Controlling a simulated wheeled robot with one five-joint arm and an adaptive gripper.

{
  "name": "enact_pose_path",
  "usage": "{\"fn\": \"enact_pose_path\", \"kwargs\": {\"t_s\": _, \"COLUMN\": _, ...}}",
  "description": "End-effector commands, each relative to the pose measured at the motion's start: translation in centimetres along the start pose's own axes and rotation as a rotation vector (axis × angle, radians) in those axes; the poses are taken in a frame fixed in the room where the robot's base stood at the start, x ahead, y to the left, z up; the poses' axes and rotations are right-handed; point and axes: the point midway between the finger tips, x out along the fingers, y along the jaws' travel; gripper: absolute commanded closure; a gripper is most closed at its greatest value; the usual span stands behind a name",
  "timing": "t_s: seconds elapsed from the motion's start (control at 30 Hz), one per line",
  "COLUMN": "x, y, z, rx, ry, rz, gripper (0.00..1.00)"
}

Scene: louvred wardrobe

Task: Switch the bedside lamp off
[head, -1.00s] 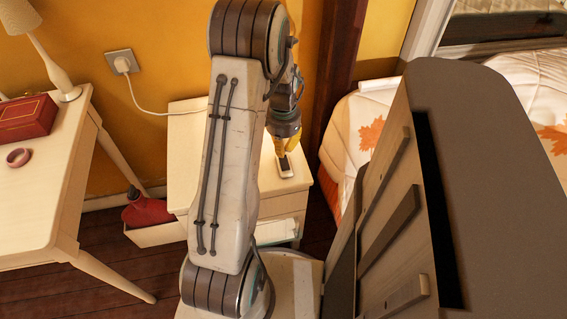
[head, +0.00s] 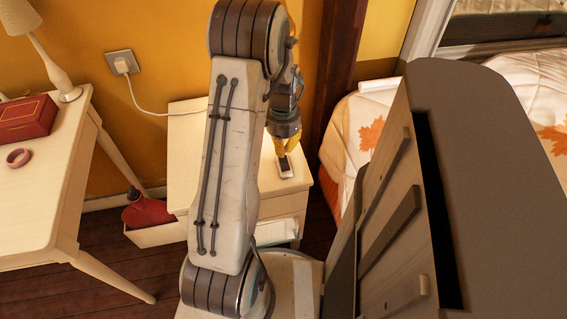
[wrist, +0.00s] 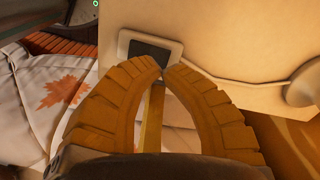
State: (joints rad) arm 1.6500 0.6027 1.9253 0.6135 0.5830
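A small white switch unit with a dark plate (head: 285,168) lies on top of the bedside cabinet. It also shows in the wrist view (wrist: 151,50), with a white cord running right from it to a round white base (wrist: 302,85). My gripper (head: 287,151) points down over the switch. In the wrist view its yellow ribbed fingers (wrist: 163,71) meet at the tips, with nothing seen between them. The tips overlap the near edge of the switch; I cannot tell whether they touch it.
The bedside cabinet (head: 300,183) stands against the yellow wall. A desk (head: 40,195) at left carries a white lamp (head: 58,75), a red box (head: 25,118) and a pink ring (head: 18,158). A bed (head: 352,120) is at right, behind a large grey-brown slatted body.

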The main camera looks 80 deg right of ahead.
Motion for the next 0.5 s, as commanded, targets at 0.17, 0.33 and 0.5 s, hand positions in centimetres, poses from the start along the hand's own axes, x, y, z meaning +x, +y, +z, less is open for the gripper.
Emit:
{"fn": "enact_pose_path", "kwargs": {"t_s": 0.17, "x": 0.02, "y": 0.0, "z": 0.0, "rx": 0.0, "ry": 0.0, "rz": 0.0, "gripper": 1.0}}
{"fn": "enact_pose_path", "kwargs": {"t_s": 0.33, "x": 0.13, "y": 0.0, "z": 0.0, "rx": 0.0, "ry": 0.0, "rz": 0.0, "gripper": 1.0}}
{"fn": "enact_pose_path", "kwargs": {"t_s": 0.5, "x": 0.35, "y": 0.0, "z": 0.01, "rx": 0.0, "ry": 0.0, "rz": 0.0, "gripper": 1.0}}
